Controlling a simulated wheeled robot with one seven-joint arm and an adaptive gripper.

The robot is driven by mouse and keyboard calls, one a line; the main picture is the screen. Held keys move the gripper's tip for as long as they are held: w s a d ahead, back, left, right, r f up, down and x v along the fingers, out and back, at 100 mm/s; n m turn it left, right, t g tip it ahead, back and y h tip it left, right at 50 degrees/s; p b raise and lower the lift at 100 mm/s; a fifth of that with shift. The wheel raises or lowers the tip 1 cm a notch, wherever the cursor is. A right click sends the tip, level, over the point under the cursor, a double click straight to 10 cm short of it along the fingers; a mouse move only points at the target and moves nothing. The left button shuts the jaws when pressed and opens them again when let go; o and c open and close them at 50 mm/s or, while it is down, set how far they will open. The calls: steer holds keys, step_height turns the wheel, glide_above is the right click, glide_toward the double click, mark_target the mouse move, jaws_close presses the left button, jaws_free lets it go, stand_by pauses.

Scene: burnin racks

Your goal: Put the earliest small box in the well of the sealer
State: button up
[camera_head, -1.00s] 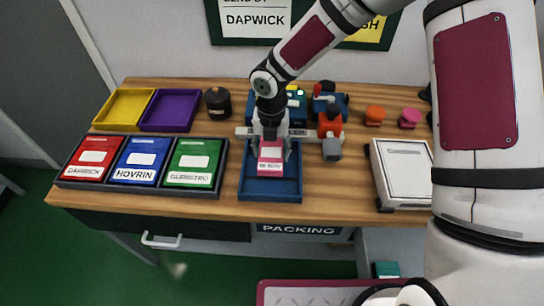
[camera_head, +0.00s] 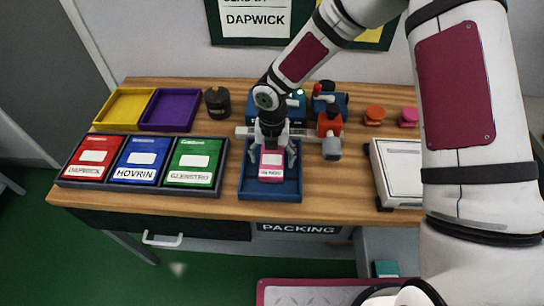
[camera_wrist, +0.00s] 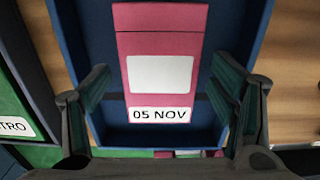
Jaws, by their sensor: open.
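A pink small box (camera_head: 271,166) with a white label marked 05 NOV lies face up inside a blue open tray (camera_head: 270,194). The box (camera_wrist: 159,90) lies between the tray's side walls in the wrist view. My gripper (camera_head: 272,160) is directly over the box. Its two fingers are open, one on each side, with a gap to the box in the wrist view (camera_wrist: 165,100). A blue machine (camera_head: 292,106) with a green light stands behind the tray, partly hidden by my arm. I cannot tell whether this tray is the sealer's well.
A black holder (camera_head: 222,186) with red, blue and green packets stands left of the tray. Yellow (camera_head: 124,108) and purple (camera_head: 170,110) trays and a dark pot (camera_head: 217,102) are behind. A grey-ended red tool (camera_head: 331,130), stamps and a white case (camera_head: 400,175) are right.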

mark_target(274, 160)
step_height(274, 160, up, 12)
steer(key=shift+r, duration=0.15)
stand_by(0.3)
steer(key=s+d+r+m+t+h, duration=0.1)
steer(key=s+d+r+m, duration=0.3)
steer(key=d+r+m, duration=0.45)
steer(key=s+d+r+m+t+h, duration=0.1)
steer(key=s+d+r+m+h, duration=0.1)
steer(key=s+d+r+m, duration=0.5)
steer(key=s+d+r+m+t+y, duration=0.1)
steer(key=s+d+r+m, duration=0.1)
steer(key=s+m, duration=0.4)
steer(key=s+d+r+m+t+y, duration=0.1)
steer(key=s+r+m, duration=0.3)
steer(key=m, duration=1)
steer(key=shift+s+d+r+t+y, duration=0.3)
steer(key=shift+s+d+t+y, duration=0.15)
steer(key=shift+s+d, duration=0.5)
